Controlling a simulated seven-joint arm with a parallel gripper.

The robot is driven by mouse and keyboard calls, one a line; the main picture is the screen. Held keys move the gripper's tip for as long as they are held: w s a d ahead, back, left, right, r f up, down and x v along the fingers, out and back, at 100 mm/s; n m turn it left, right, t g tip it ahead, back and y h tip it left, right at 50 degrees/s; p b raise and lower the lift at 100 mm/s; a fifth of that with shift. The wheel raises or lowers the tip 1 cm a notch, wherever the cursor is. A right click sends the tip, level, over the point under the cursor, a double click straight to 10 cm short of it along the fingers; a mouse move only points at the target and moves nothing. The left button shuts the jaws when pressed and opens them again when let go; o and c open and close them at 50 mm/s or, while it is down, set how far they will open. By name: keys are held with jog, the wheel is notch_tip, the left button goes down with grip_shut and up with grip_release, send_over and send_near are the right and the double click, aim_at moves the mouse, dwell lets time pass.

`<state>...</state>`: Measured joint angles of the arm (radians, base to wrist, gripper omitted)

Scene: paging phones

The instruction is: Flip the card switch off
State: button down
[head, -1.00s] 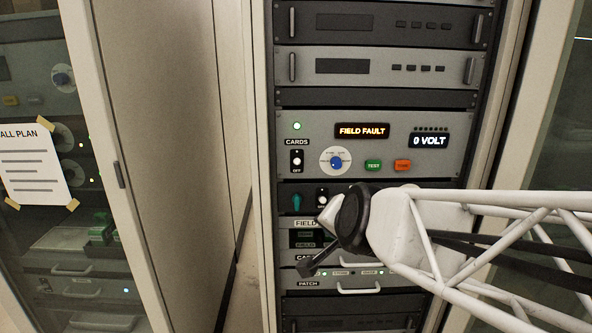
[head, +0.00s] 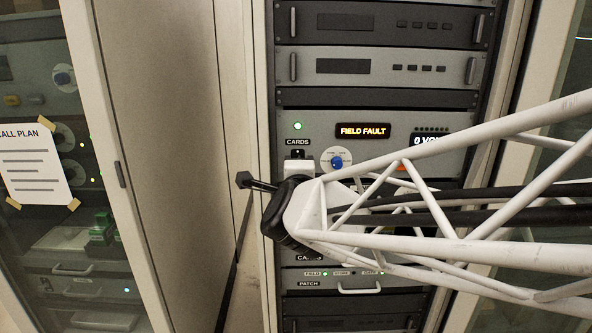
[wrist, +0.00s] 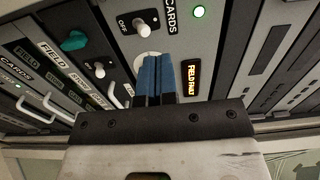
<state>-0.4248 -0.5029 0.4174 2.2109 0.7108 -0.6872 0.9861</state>
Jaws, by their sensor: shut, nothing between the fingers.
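The card switch (wrist: 143,27) is a white-tipped toggle on a dark plate in the wrist view, between the CARDS label (wrist: 170,16) and the word OFF. I cannot tell its lever position surely. In the head view only the top of its dark plate (head: 298,153) shows under CARDS; the pale end of my arm covers the rest. My gripper (wrist: 156,58) has its blue fingers together and empty. In the wrist view they lie beside the switch, over the white dial disc. I cannot tell whether they touch anything. The fingers are hidden in the head view.
The dial's blue knob (head: 337,162) is right of the switch. The FIELD FAULT display (head: 362,130) is lit, and a green lamp (head: 297,126) glows above CARDS. A teal knob (wrist: 74,41) and another toggle (wrist: 99,69) are on the module below. The cabinet's left frame is close.

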aim_at(298, 152)
jog(key=shift+w, duration=0.15)
jog(key=shift+w, duration=4.35)
jog(key=shift+f, duration=1.05)
jog(key=shift+w+f, duration=0.15)
jog(key=shift+f, duration=0.05)
jog(key=shift+r, duration=0.8)
